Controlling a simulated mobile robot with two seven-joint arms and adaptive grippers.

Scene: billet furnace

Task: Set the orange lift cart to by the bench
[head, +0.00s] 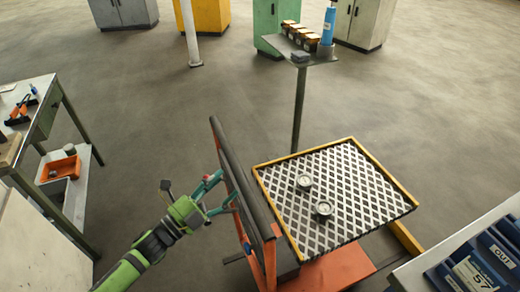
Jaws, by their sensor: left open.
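The orange lift cart (330,272) stands right of centre, with an orange base and a mesh platform edged in yellow. Two round gauges lie on the mesh. Its upright handle frame with a dark top bar (240,178) is at the cart's left side. My left gripper (226,192), green with teal fingers, is open at the left of this handle frame; I cannot tell whether it touches it. My right gripper is not in view. A workbench (45,122) with tools on top and an orange bin on its lower shelf stands at the left.
A surface with blue bins (495,250) is close at the lower right, near the cart. A small stand (299,100) with a blue bottle and orange-black items is behind the cart. Cabinets and a white post (188,35) are at the back. Open floor lies between bench and stand.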

